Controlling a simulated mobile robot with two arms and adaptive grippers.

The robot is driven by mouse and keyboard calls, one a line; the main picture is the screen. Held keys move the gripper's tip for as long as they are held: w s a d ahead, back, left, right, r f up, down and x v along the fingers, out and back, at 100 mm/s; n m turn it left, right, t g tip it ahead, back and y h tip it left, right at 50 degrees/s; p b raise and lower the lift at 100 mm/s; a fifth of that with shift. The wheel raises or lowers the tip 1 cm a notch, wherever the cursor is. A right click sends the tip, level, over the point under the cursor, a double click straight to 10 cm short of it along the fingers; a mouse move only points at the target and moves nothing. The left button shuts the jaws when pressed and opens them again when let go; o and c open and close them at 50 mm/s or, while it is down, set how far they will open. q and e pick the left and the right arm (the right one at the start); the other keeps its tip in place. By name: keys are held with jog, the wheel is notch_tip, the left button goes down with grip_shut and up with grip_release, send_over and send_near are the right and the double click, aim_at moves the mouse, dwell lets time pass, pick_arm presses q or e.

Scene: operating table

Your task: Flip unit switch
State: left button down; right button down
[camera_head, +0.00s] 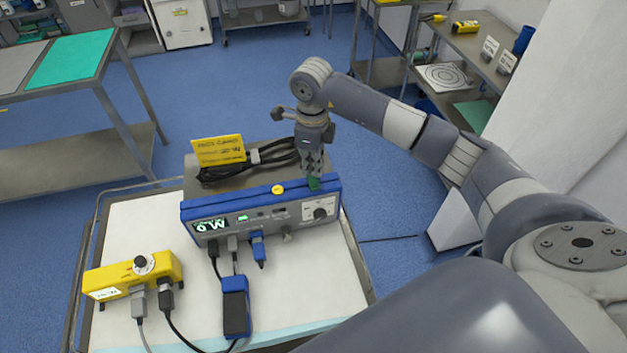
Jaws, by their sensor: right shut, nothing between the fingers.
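My right gripper (314,181) points down at the right end of the unit's top front edge. It is shut, with nothing held. A small green patch shows at its fingertips; I cannot tell whether it is part of the gripper or a switch, nor whether the fingers touch the unit. My left gripper is not in view.
Coiled black cable (225,173) and a yellow label (218,151) are on top of the unit. Plugs and cables hang from its front, near a blue handset (236,307). A yellow box (133,277) with a knob stands at the left. The white cart top (140,218) has free room.

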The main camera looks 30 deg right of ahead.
aim_at(313, 178)
jog(key=shift+f+b, duration=1.05)
jog(key=shift+f, duration=0.15)
dwell(0.6)
jog(key=shift+r, duration=0.15)
jog(key=shift+r+p, duration=2)
jog(key=shift+r, duration=1.4)
jog(key=shift+f, duration=0.1)
